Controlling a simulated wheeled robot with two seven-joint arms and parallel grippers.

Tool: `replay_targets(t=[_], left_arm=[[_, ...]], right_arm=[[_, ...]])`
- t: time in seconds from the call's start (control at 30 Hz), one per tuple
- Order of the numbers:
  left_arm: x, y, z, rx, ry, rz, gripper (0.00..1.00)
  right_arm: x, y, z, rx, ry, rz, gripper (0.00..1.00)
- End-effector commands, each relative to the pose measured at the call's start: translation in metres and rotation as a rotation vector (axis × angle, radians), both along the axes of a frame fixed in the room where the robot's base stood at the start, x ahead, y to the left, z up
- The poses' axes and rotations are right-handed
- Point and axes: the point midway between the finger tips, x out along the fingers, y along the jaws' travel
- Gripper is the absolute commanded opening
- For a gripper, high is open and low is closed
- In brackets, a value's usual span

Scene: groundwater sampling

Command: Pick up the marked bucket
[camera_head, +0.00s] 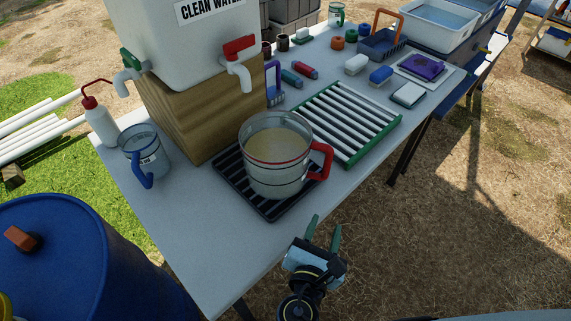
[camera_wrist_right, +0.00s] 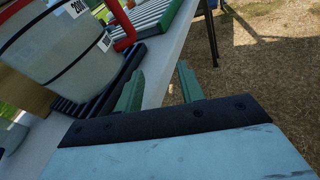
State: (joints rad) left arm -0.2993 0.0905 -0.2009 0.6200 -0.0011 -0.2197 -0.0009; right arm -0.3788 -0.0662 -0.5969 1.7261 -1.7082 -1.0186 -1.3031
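The bucket (camera_head: 277,156) is a clear, jug-like vessel with a red rim line, dark bands and a red handle on its right side. It holds cloudy tan liquid and stands upright on a black ribbed mat (camera_head: 228,174) on the table. In the right wrist view the bucket (camera_wrist_right: 58,50) fills the upper left, with a printed label. My right gripper (camera_head: 323,228) has green fingers, spread apart and empty, in front of and below the bucket near the table's front edge. It also shows in the right wrist view (camera_wrist_right: 160,85). My left gripper is not in view.
A clear jug with a blue handle (camera_head: 146,155) and a wash bottle (camera_head: 100,122) stand to the left. A wooden block (camera_head: 190,115) carries the clean water tank (camera_head: 170,40) behind. A green-framed roller rack (camera_head: 345,118) lies right of the bucket. A blue barrel (camera_head: 90,265) stands at front left.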

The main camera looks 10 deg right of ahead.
Motion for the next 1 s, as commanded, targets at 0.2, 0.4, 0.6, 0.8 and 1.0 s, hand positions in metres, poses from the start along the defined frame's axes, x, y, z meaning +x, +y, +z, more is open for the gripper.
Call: replay_targets(t=[0.2,0.4,0.6,0.8,1.0], left_arm=[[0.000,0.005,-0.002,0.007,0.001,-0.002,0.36],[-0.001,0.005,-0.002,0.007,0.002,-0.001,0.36],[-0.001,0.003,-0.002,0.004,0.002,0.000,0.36],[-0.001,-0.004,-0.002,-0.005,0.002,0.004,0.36],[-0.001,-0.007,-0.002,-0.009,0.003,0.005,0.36]], right_arm=[[0.005,0.026,0.037,-0.241,-0.062,0.071,0.38],[0.029,0.020,0.042,-0.283,-0.070,0.082,0.38],[0.064,0.006,0.041,-0.280,-0.069,0.083,0.38],[0.080,-0.001,0.041,-0.277,-0.067,0.084,0.38],[0.101,-0.013,0.041,-0.278,-0.067,0.083,0.38]])
